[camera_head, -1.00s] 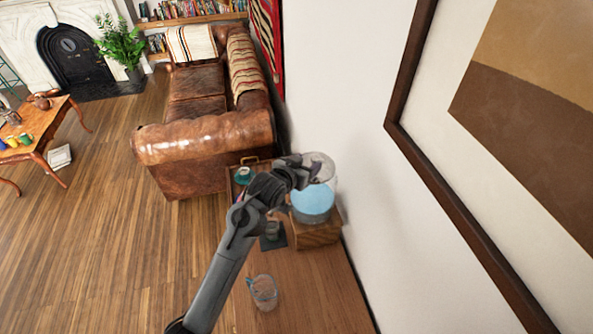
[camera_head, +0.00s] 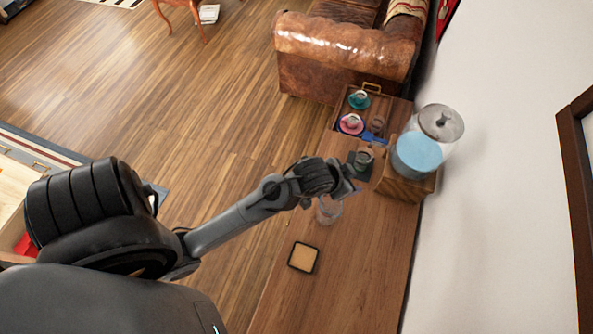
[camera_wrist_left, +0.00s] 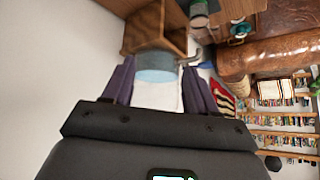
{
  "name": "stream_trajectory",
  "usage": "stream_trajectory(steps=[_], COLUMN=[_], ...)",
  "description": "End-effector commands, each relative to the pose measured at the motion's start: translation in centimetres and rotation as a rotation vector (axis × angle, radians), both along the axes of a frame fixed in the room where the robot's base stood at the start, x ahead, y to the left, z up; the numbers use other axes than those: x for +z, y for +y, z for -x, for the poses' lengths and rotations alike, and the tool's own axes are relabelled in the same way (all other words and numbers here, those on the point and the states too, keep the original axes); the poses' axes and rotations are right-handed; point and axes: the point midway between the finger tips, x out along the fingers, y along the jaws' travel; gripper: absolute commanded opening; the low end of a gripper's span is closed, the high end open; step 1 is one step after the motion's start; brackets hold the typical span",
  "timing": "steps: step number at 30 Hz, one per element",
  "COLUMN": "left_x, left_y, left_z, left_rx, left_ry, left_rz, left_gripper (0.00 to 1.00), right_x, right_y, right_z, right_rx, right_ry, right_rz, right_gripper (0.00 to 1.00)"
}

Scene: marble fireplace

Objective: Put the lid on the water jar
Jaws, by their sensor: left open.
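The clear water jar (camera_head: 418,155) with light blue water stands on a wooden box (camera_head: 404,187) against the wall. The round lid (camera_head: 441,122) with a dark knob lies over the jar's top and looks seated, though its rim fit is too small to judge. My left gripper (camera_head: 353,178) is open and empty, to the left of the jar and apart from it. In the left wrist view the jar (camera_wrist_left: 158,76) shows beyond and between the spread fingers (camera_wrist_left: 158,88); the lid is not clear there. My right gripper is not in view.
A clear glass (camera_head: 330,210) stands close below my left gripper. A dark-edged square coaster (camera_head: 303,257) lies on the wooden sideboard (camera_head: 350,280). A tray (camera_head: 385,103) with a teal cup (camera_head: 359,100) and a pink cup (camera_head: 351,124) is behind. The sideboard's front part is mostly clear.

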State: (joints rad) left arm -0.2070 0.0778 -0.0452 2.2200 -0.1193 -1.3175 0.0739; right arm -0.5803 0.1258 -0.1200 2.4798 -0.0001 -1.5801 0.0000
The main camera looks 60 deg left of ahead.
Motion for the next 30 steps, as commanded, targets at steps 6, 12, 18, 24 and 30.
stream_trajectory(steps=[6, 12, 18, 24, 30], left_x=[-3.2, -3.6, -3.6, -3.4, -1.1], left_y=[-0.7, -1.1, -1.2, -1.2, -1.2], left_z=[11.8, 16.7, 17.4, 17.4, 17.3], left_rx=[-0.021, -0.033, -0.036, -0.035, -0.034], left_ry=[0.254, 0.364, 0.380, 0.379, 0.379], left_rz=[-0.019, -0.017, -0.017, -0.016, -0.017], left_gripper=[0.58, 0.58, 0.58, 0.58, 0.58], right_x=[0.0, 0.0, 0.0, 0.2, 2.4], right_y=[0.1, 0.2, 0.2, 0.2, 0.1], right_z=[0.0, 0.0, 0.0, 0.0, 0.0], right_rx=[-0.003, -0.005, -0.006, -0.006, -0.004], right_ry=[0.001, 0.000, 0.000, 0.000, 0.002], right_rz=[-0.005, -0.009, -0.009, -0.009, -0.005], right_gripper=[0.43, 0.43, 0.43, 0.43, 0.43])
